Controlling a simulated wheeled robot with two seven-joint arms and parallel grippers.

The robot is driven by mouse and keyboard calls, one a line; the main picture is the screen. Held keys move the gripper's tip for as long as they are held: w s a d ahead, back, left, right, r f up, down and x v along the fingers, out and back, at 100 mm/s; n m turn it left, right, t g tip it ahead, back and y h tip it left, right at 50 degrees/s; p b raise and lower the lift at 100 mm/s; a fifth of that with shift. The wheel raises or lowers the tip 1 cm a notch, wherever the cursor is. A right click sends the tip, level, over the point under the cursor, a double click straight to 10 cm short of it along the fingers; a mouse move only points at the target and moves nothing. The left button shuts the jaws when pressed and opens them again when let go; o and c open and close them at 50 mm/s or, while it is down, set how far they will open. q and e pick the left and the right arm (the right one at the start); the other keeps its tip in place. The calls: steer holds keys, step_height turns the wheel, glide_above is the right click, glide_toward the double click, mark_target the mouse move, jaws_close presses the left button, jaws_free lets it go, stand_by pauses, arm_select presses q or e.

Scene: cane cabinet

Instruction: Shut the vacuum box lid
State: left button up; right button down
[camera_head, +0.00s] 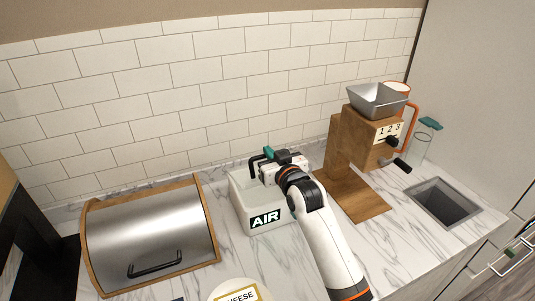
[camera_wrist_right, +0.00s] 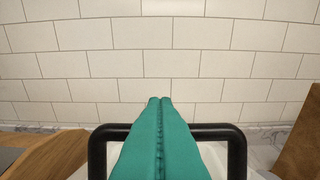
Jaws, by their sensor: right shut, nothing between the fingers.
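The vacuum box (camera_head: 243,207) is a whitish box with a dark AIR label on its front, standing on the marble counter. A black bar handle (camera_head: 254,165) shows at its upper back; my right arm hides much of the top, so I cannot tell how far the lid is open. My right gripper (camera_head: 268,153) has green fingers, shut and empty, over the box by the handle. In the right wrist view the shut fingers (camera_wrist_right: 160,105) cross in front of the black handle (camera_wrist_right: 213,132); contact cannot be told. My left gripper is not in view.
A steel-fronted bread box (camera_head: 150,235) stands left of the vacuum box. A wooden grinder (camera_head: 345,143) with a metal hopper stands to the right, near a sink (camera_head: 443,203). A round item labelled CHEESE (camera_head: 237,293) is at the front edge. The tiled wall (camera_head: 190,85) closes the back.

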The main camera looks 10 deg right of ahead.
steer(key=shift+t, duration=0.6)
steer(key=f+b, duration=0.1)
steer(key=s+f+b, duration=0.2)
steer(key=f, duration=0.1)
steer(key=shift+s+d, duration=0.2)
steer(key=shift+d, duration=0.05)
steer(key=shift+s+d+f+t+b, duration=0.1)
steer(key=shift+s+f+t+b, duration=0.25)
steer(key=shift+f+b, duration=0.15)
steer(key=shift+s+f, duration=0.25)
steer(key=shift+f, duration=0.3)
